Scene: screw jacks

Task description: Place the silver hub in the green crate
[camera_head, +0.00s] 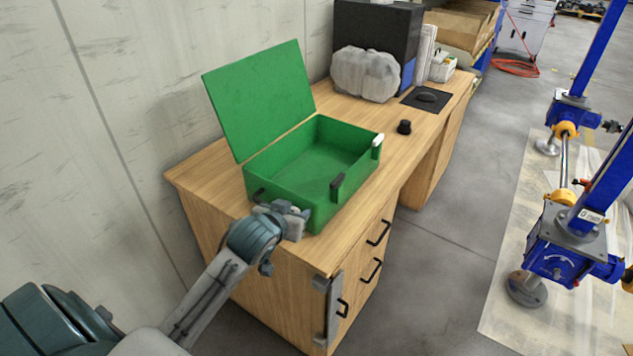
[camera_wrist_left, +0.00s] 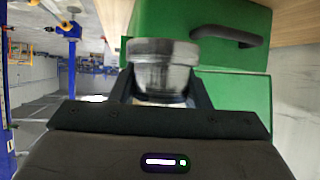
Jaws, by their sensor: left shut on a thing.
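The green crate (camera_head: 290,193) stands on the wooden desk with its lid open, leaning back toward the wall. Its inside looks empty. My left gripper (camera_head: 296,212) is at the near end of the crate, outside its near wall. In the left wrist view my left gripper (camera_wrist_left: 163,92) is shut on the silver hub (camera_wrist_left: 163,65), a round grey metal piece with a wider rim. The green crate wall (camera_wrist_left: 235,95) and a dark handle (camera_wrist_left: 228,35) show right behind the hub. In the head view the hub is mostly hidden by the gripper. My right gripper is not in view.
The desk (camera_head: 392,150) also bears a small black cylinder (camera_head: 404,127), a mouse on a black pad (camera_head: 426,98), a grey wrapped lump (camera_head: 365,74) and a dark box (camera_head: 385,30). Blue screw jacks (camera_head: 568,240) stand on the floor at the right.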

